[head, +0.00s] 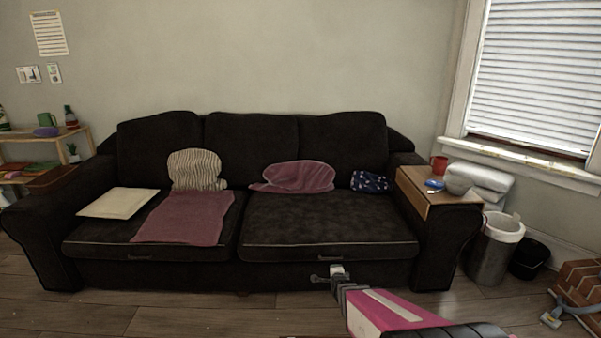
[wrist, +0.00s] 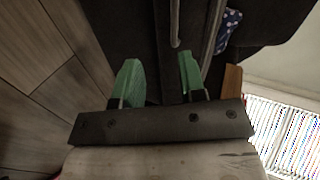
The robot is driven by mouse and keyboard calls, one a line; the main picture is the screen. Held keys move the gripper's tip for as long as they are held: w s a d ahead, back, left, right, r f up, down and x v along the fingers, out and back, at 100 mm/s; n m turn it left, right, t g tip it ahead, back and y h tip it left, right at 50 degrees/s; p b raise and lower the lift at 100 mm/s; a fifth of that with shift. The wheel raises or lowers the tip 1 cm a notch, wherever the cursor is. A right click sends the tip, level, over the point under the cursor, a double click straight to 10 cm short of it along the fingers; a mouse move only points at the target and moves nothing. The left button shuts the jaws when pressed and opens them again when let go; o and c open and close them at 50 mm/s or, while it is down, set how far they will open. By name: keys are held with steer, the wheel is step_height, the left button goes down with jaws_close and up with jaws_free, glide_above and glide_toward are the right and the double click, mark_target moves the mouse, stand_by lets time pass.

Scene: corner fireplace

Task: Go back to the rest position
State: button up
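My gripper (head: 332,275) is in front of the dark sofa (head: 330,228), low before its right seat in the head view. My pink and white arm reaches up to it from the lower right. In the wrist view the two green fingers of my gripper (wrist: 160,78) stand apart with nothing between them. The dark sofa front (wrist: 125,30) lies beyond the fingers. I cannot tell the exact gap to the sofa.
A maroon cloth (head: 185,218), cream board (head: 118,203) and cushions lie on the sofa. A wooden armrest tray (head: 412,190) holds a red mug (head: 439,164) and bowl (head: 460,180). A bin (head: 490,252) and brick-coloured object (head: 580,285) stand right. Front left floor is clear.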

steer(key=s+d+r+n+g, duration=0.1)
steer(key=s+r+n+g, duration=1.2)
steer(key=s+r+n, duration=0.3)
steer(key=s+r, duration=0.1)
steer(key=s, duration=0.2)
steer(key=shift+r+n, duration=0.3)
steer(key=shift+r, duration=0.1)
